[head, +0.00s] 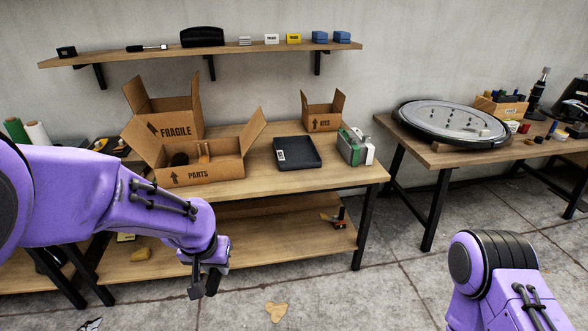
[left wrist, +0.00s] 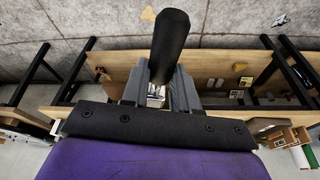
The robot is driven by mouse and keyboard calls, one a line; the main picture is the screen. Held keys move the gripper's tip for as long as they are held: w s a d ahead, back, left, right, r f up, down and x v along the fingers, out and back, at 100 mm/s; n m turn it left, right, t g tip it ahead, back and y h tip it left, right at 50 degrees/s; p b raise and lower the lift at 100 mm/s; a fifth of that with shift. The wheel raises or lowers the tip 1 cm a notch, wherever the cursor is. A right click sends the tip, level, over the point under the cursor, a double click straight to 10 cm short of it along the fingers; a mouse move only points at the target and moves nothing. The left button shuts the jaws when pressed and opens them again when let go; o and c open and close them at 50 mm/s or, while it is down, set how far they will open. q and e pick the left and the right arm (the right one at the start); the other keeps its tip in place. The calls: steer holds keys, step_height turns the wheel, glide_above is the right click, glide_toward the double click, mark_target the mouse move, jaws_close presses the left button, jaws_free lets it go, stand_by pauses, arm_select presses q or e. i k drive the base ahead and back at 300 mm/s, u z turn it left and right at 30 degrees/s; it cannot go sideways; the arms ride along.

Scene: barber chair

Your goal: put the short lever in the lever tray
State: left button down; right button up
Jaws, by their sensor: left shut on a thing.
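My left gripper (head: 204,284) hangs in front of the wooden workbench, over the floor side of its front edge. In the left wrist view its fingers (left wrist: 158,92) are shut on the short lever (left wrist: 170,42), whose thick black grip points away from the palm. A bit of bright metal shows between the fingers; the rest of the lever is hidden. A flat black tray (head: 297,153) with a white label lies on the bench top, right of the parts box; it looks like the lever tray. It is beyond and right of my left gripper. My right gripper is out of view.
An open cardboard parts box (head: 205,165) stands left of the tray, with a fragile box (head: 168,115) behind it. A kits box (head: 322,112) and a green-and-white item (head: 355,148) stand near the tray. A wall shelf (head: 205,55) hangs above.

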mark_target(298, 160)
steer(key=z, duration=0.65)
steer(key=i, duration=0.5)
steer(key=z, duration=0.65)
steer(key=i, duration=0.85)
steer(key=u, duration=0.5)
steer(key=i, duration=0.95)
steer(key=u, duration=0.8)
